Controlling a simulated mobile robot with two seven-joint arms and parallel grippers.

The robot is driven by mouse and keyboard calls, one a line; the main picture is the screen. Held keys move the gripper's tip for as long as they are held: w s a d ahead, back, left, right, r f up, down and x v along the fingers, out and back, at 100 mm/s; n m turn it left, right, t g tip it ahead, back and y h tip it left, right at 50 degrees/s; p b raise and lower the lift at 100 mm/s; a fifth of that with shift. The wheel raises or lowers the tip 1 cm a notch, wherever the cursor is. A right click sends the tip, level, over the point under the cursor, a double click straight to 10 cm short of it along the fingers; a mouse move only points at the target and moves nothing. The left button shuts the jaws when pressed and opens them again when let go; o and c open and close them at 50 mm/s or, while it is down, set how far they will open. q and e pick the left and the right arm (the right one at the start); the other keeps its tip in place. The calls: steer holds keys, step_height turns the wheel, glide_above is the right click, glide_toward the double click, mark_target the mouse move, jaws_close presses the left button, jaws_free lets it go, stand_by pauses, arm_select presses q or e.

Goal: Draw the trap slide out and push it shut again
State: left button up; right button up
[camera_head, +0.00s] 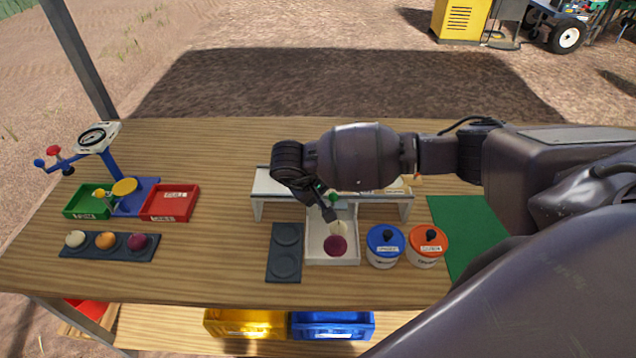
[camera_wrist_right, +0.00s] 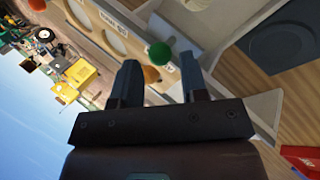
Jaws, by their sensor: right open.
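A green ball knob (camera_head: 333,197) shows at the front of the long pale raised trough (camera_head: 262,183); I take it as the trap slide's handle. In the right wrist view the green knob (camera_wrist_right: 160,54) is just beyond and between my fingertips, apparently not held. My right gripper (camera_head: 328,213) is open at the front of the trough, over the white catch tray (camera_head: 313,252). The arm hides much of the trough, and how far the slide is out cannot be told. The tray holds a purple onion (camera_head: 336,246) and a pale onion (camera_head: 340,230). My left gripper is not in view.
A dark two-ring plate (camera_head: 285,252) is left of the tray; a blue pot (camera_head: 384,247) and an orange pot (camera_head: 427,246) are right. An orange knob (camera_wrist_right: 151,74) is close to the fingers. Scale, bins and samples stand left; the table between is clear.

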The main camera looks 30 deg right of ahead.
steer(key=shift+x, duration=1.35)
